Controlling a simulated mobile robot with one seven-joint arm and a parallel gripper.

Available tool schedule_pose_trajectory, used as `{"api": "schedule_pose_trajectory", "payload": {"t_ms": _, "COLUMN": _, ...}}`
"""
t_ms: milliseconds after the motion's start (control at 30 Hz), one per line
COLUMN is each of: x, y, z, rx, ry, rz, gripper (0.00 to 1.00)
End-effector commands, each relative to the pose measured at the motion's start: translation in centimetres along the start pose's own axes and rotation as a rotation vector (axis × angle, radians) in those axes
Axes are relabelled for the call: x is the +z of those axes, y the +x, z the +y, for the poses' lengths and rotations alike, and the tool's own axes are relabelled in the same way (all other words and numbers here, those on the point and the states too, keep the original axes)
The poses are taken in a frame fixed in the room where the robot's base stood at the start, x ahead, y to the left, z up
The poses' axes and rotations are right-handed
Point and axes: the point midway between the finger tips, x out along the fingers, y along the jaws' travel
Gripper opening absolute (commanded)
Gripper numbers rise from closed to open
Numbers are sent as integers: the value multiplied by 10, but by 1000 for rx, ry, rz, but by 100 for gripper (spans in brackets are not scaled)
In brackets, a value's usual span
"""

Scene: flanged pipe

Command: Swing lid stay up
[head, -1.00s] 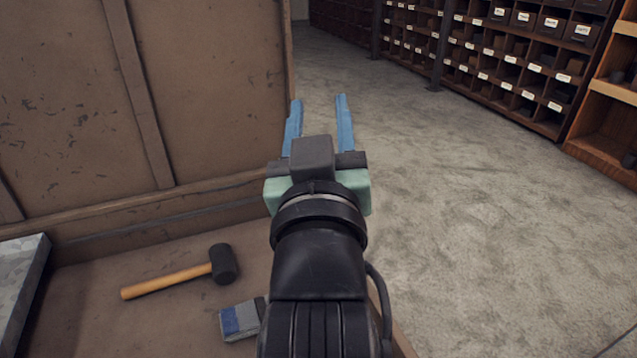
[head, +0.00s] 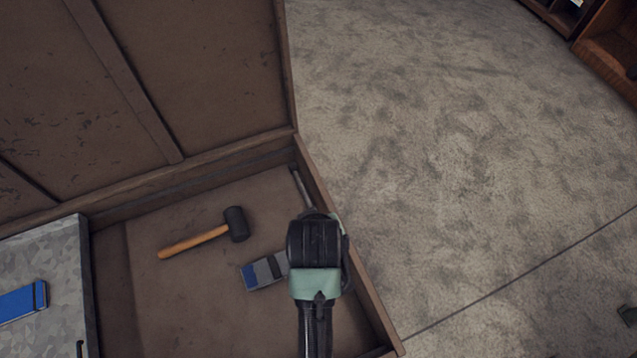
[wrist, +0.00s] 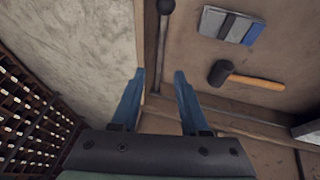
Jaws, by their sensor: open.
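The lid stay (head: 302,190) is a thin grey metal rod lying low along the inside of the box's right wall. In the head view my arm hides its near part. In the wrist view the rod (wrist: 159,50) has a dark round knob at one end. My gripper (wrist: 160,76) is open, with its blue fingertips to either side of the rod's line in that view. I cannot tell how far above it they are. In the head view the fingers are hidden behind my wrist. The brown lid (head: 215,65) stands open at the back of the box.
In the wooden box lie a mallet (head: 236,224) and a blue and grey block (head: 264,272). A grey metal panel (head: 50,262) with a blue piece sits at the left. The box's right wall (head: 352,264) is close to my gripper. Bare floor lies beyond it.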

Motion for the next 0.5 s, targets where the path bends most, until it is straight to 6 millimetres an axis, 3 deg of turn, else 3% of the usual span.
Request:
{"api": "schedule_pose_trajectory", "payload": {"t_ms": 267, "x": 6, "y": 18, "z": -3, "rx": -9, "ry": -4, "rz": -18, "gripper": 45}}
{"api": "schedule_pose_trajectory", "payload": {"t_ms": 500, "x": 5, "y": 62, "z": -3, "rx": -8, "ry": -4, "rz": -15, "gripper": 45}}
